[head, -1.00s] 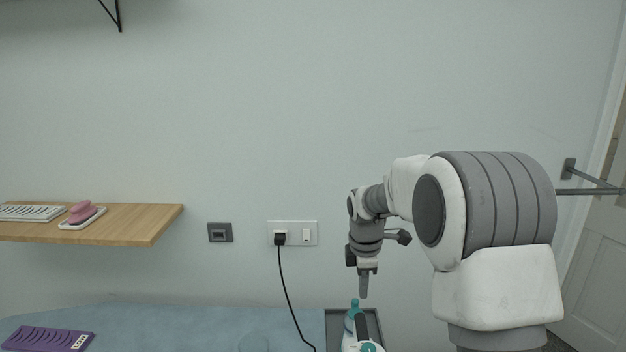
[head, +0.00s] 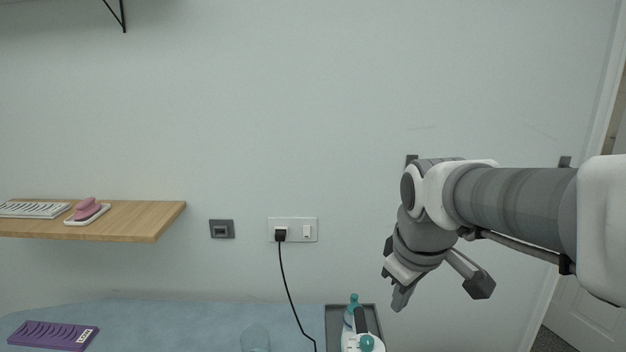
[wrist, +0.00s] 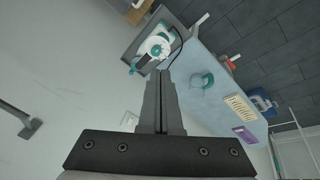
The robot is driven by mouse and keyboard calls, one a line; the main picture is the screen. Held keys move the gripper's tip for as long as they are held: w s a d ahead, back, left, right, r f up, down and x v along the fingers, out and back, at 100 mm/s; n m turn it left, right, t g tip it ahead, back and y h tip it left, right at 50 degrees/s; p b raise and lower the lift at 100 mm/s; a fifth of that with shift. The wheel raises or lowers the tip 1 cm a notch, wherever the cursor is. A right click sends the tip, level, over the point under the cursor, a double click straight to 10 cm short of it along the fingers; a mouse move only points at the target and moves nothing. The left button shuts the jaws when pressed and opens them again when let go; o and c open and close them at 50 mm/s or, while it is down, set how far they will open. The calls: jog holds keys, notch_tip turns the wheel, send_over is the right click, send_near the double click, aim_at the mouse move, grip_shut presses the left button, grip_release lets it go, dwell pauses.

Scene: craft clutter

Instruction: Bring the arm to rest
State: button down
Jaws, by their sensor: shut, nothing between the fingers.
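My gripper (head: 398,296) hangs in the air at the right in the head view, fingers pointing down and a little left. It is shut and empty. It is apart from the table and to the right of the grey tray. In the wrist view my gripper (wrist: 161,75) shows its two fingers pressed together, with nothing between them.
A wooden shelf (head: 150,212) is at left. A wall rail is behind my arm.

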jog(key=s+f+m+t, duration=0.1)
jog(key=s+m, duration=0.6)
jog(key=s, duration=0.6)
jog(key=shift+s+d+t, duration=0.2)
jog(key=shift+d+t, duration=0.05)
jog(key=shift+t, duration=0.05)
